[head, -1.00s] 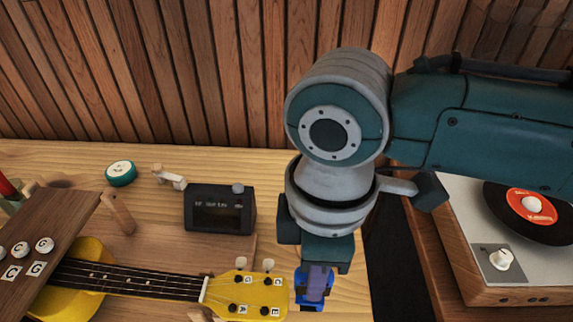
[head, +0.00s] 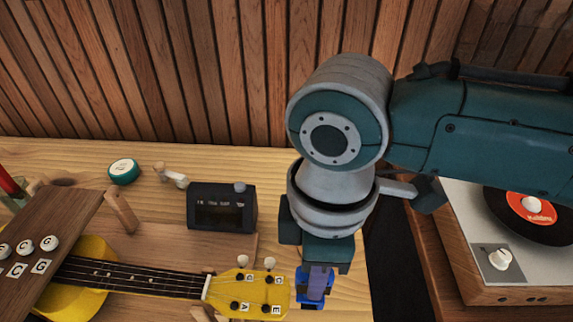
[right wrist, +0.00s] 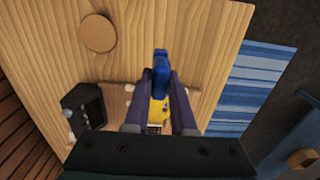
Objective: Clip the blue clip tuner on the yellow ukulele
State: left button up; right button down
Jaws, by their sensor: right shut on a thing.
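The yellow ukulele (head: 255,292) lies at the lower left of the head view, neck running left to right, its headstock at the right end. My right gripper (head: 317,272) points down just right of the headstock's end and is shut on the blue clip tuner (head: 315,290). A narrow gap shows between tuner and headstock in the head view. In the right wrist view the blue tuner (right wrist: 161,62) sits between the fingertips, with part of the yellow headstock (right wrist: 158,110) behind it. I cannot tell their height difference. My left gripper is out of view.
A dark box with a display (head: 222,207) stands behind the neck. A wooden board with lettered knobs (head: 45,245) covers part of the ukulele's body. A round teal-rimmed item (head: 123,171) is further back. A record player (head: 515,285) stands at right.

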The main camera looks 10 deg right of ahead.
jog(key=shift+a, duration=0.15)
jog(key=shift+w+a, duration=0.15)
jog(key=shift+a, duration=0.2)
dwell(0.8)
jog(key=shift+w+a, duration=0.15)
jog(key=shift+a, duration=0.35)
dwell(0.4)
jog(key=shift+w+a, duration=0.15)
jog(key=shift+a, duration=0.5)
dwell(0.5)
jog(key=c, duration=0.7)
grip_release()
